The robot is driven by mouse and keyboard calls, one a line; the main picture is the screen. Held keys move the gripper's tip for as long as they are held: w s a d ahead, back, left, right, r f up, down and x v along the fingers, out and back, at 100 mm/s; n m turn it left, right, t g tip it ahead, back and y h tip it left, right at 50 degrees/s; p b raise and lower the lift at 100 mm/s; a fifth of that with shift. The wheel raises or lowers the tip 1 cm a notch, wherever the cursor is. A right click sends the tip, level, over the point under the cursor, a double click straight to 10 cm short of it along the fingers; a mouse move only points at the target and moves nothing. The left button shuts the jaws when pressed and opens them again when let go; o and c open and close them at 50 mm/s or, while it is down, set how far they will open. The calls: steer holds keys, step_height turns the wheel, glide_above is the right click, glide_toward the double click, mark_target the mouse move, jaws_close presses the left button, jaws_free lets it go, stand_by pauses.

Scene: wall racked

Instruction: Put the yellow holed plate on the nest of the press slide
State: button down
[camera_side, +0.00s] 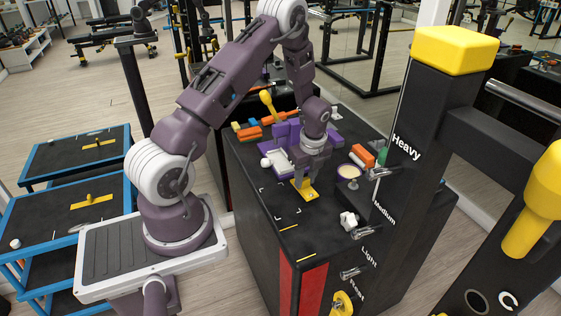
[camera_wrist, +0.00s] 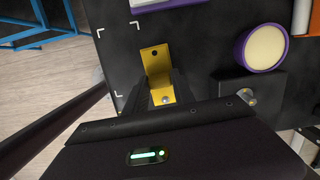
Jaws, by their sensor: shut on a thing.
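My gripper (camera_side: 305,180) points down over the black bench top and is shut on the yellow holed plate (camera_side: 307,191). In the wrist view the plate (camera_wrist: 155,62) sticks out beyond the fingers of my gripper (camera_wrist: 160,96); a dark hole shows near its far end and a small round silver spot near the fingers. I cannot tell whether the plate touches the bench. The purple press (camera_side: 286,132) with a white-topped slide (camera_side: 277,163) stands behind and left of my gripper. Its nest is not clearly visible. A white and purple edge (camera_wrist: 155,5) shows at the wrist view's top.
A round purple-rimmed cream dish (camera_side: 348,171) is right of my gripper, also in the wrist view (camera_wrist: 264,52). Orange blocks (camera_side: 362,156) lie beyond it. A yellow-knobbed lever (camera_side: 267,100) rises behind the press. White corner marks (camera_wrist: 103,59) outline bare bench. A black post (camera_side: 425,125) stands at right.

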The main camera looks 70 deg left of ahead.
steer(key=shift+m, duration=0.4)
steer(key=a, duration=1.8)
steer(key=shift+w+f, duration=0.1)
steer(key=shift+f, duration=0.65)
steer(key=shift+f, duration=0.15)
steer(key=c, duration=1.3)
jaws_free()
steer(key=shift+c, duration=0.2)
